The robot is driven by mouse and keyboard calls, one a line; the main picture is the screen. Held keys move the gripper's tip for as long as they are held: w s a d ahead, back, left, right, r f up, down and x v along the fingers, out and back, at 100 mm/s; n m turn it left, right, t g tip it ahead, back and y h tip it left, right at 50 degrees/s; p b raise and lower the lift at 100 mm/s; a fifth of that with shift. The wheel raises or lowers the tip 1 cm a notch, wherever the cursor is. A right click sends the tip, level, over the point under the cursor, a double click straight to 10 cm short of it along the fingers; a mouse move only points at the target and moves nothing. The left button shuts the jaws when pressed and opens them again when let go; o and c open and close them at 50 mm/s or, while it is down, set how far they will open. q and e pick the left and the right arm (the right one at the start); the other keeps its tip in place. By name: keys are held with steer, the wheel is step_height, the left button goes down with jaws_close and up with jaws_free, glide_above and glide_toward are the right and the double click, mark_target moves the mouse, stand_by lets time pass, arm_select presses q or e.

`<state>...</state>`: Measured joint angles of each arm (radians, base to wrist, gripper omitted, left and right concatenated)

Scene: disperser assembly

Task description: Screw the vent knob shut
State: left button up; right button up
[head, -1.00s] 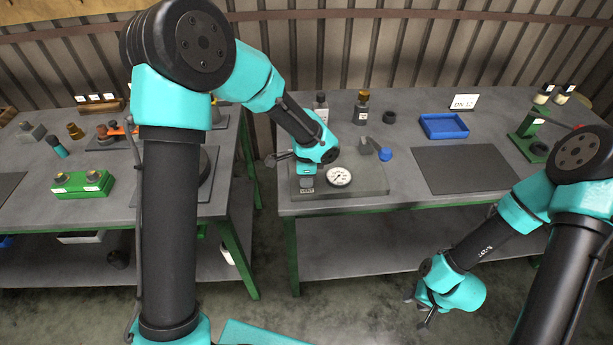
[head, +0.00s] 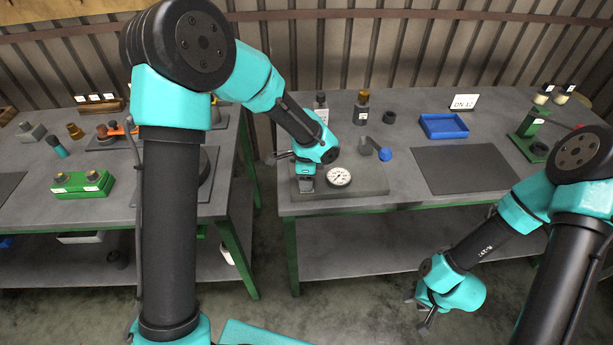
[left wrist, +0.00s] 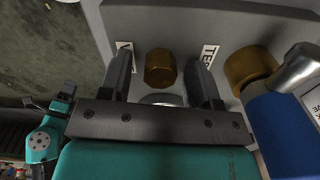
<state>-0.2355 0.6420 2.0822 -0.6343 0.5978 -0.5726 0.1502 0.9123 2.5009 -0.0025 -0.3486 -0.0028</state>
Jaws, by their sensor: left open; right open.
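The brass hexagonal vent knob (left wrist: 160,68) stands on a grey block in the left wrist view, near a partly covered label starting with V. My left gripper (head: 306,184) points down at the pressure-gauge plate (head: 368,189) on the right-hand bench. Its two fingers stand open on either side of the knob, with a visible gap to each. A second brass knob (left wrist: 248,68) sits to the right, outside the fingers, past a TEST label (left wrist: 209,54). In the head view the knob is hidden by my gripper. My right gripper (head: 421,312) is open and empty, low in front of the bench.
A round white gauge (head: 339,177) stands just right of my left gripper. A blue-and-silver part (left wrist: 285,125) is close beside the right finger. A blue-ended lever (head: 384,154), bottles and a blue tray (head: 444,126) lie farther back. The dark mat (head: 465,168) is clear.

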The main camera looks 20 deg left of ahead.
arm_select(q)
step_height(320, 180, up, 18)
steer(key=shift+f, duration=0.25)
stand_by(0.5)
stand_by(0.3)
